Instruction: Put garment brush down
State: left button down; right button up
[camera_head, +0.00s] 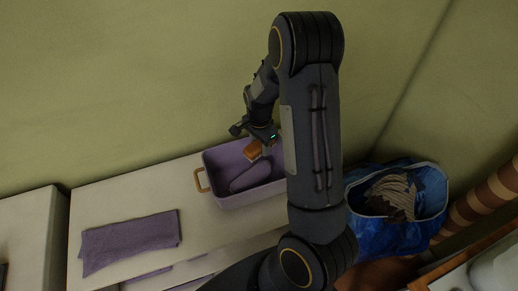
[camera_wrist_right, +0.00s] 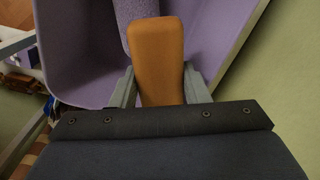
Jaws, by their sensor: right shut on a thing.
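The garment brush has an orange-brown block (camera_wrist_right: 157,60) that shows between my right gripper's fingers in the right wrist view. In the head view the brush (camera_head: 253,148) is over the purple bin (camera_head: 224,198). My right gripper (camera_wrist_right: 158,88) is shut on the brush, with one finger on each side of it. In the head view the right gripper (camera_head: 262,137) is at the bin's back rim, partly hidden by my own arm. A rolled purple item (camera_head: 250,176) lies in the bin, close to the brush. My left gripper is not in view.
The bin stands on a pale cabinet top (camera_head: 190,180) with a wooden handle (camera_head: 201,180) on its left. A folded purple cloth (camera_head: 130,240) lies to the left. A blue bag (camera_head: 395,235) holding striped brown fabric (camera_head: 392,194) stands to the right. The wall is close behind.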

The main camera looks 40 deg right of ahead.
aim_at(259, 152)
jog(key=f, duration=0.3)
jog(key=shift+w+d+f, duration=0.1)
jog(key=shift+w+f, duration=0.15)
jog(key=shift+f, duration=0.1)
jog(key=shift+f+b, duration=0.45)
jog(key=shift+f, duration=0.1)
jog(key=o, duration=1)
